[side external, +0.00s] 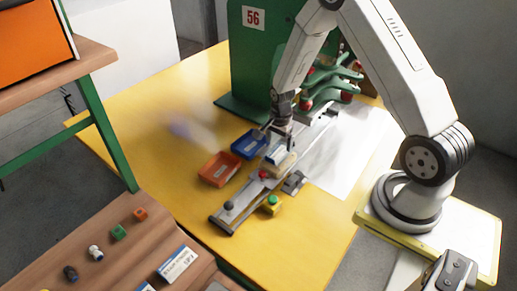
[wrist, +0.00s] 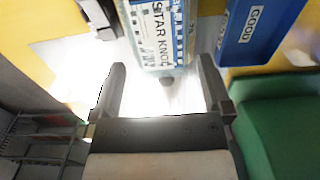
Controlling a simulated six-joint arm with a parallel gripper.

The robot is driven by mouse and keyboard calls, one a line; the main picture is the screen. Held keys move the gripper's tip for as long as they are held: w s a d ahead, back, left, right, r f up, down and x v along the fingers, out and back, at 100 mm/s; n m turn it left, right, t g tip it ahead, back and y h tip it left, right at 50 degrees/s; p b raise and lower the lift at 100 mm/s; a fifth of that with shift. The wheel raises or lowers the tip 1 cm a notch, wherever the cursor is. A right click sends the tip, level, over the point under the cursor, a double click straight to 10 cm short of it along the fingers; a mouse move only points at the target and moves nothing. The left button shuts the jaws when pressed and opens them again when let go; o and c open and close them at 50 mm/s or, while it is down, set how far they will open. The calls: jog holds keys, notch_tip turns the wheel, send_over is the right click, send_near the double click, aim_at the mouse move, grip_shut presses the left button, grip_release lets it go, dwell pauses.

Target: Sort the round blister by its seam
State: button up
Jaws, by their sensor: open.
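A small pack with a white and blue face (side external: 275,155) lies on the metal slide (side external: 243,196) in the side view. I cannot make out a seam. My gripper (side external: 281,131) is above the slide, just behind the pack; its fingers (wrist: 161,68) are apart and nothing is clamped between them. A blue bin (side external: 236,151) and an orange-red bin (side external: 207,182) stand left of the slide. The blue bin (wrist: 229,60) carries a white label.
A green machine (side external: 250,45) marked 56 rises behind my gripper. A yellow button box (side external: 270,208) stands right of the slide. A wooden bench (side external: 130,255) with small parts is in front. The yellow table (side external: 140,140) is mostly clear at left, under a pale blur.

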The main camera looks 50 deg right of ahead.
aim_at(278, 153)
jog(key=shift+f, duration=1.9)
jog(key=shift+c, duration=0.2)
jog(key=c, duration=0.6)
jog(key=shift+r, duration=0.2)
jog(key=shift+r, duration=2.05)
jog(key=shift+r, duration=0.2)
jog(key=shift+r, duration=2.35)
